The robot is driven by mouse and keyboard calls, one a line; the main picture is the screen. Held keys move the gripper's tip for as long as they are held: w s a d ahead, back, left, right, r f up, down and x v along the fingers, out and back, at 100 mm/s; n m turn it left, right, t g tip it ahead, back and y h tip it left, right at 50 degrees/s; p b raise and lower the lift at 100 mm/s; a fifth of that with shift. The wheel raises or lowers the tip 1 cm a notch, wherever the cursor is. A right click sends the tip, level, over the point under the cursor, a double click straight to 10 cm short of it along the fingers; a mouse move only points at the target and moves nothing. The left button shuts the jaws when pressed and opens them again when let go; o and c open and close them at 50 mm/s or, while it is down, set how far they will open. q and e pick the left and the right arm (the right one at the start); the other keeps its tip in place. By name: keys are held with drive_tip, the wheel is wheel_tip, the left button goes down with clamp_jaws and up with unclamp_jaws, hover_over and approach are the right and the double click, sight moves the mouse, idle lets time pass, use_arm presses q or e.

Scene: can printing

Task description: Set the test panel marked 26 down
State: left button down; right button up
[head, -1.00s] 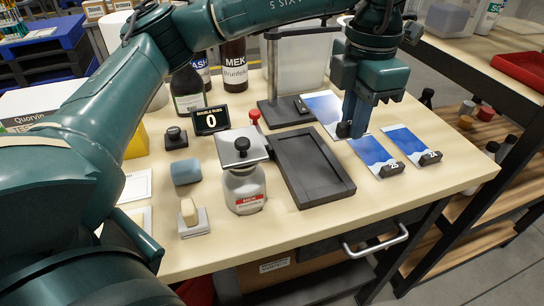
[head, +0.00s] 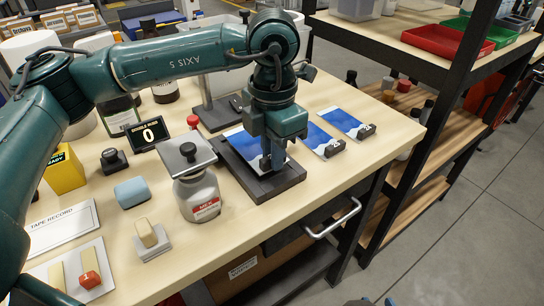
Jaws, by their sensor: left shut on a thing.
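A test panel (head: 242,146) with a blue and white face is in my left gripper (head: 272,166), which is shut on its near end. The panel is within the outline of the dark rectangular tray (head: 277,186). I cannot tell whether it rests on the tray or hangs just above it. The gripper hides the panel's number. Two similar panels lie on the table to the right: one near the tray (head: 319,138) and one further right (head: 344,121), each with a dark end block. My right gripper is not in view.
Behind are a counter display reading 0 (head: 148,133), a red knob (head: 193,122) and a stand. A drawer handle (head: 335,219) juts from the table front. Shelves stand at the right.

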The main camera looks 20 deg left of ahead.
use_arm(q)
drive_tip(key=shift+f, duration=0.95)
drive_tip(key=c, duration=1.4)
unclamp_jaws()
wheel_tip(320, 180, up, 12)
drive_tip(key=shift+r, duration=0.15)
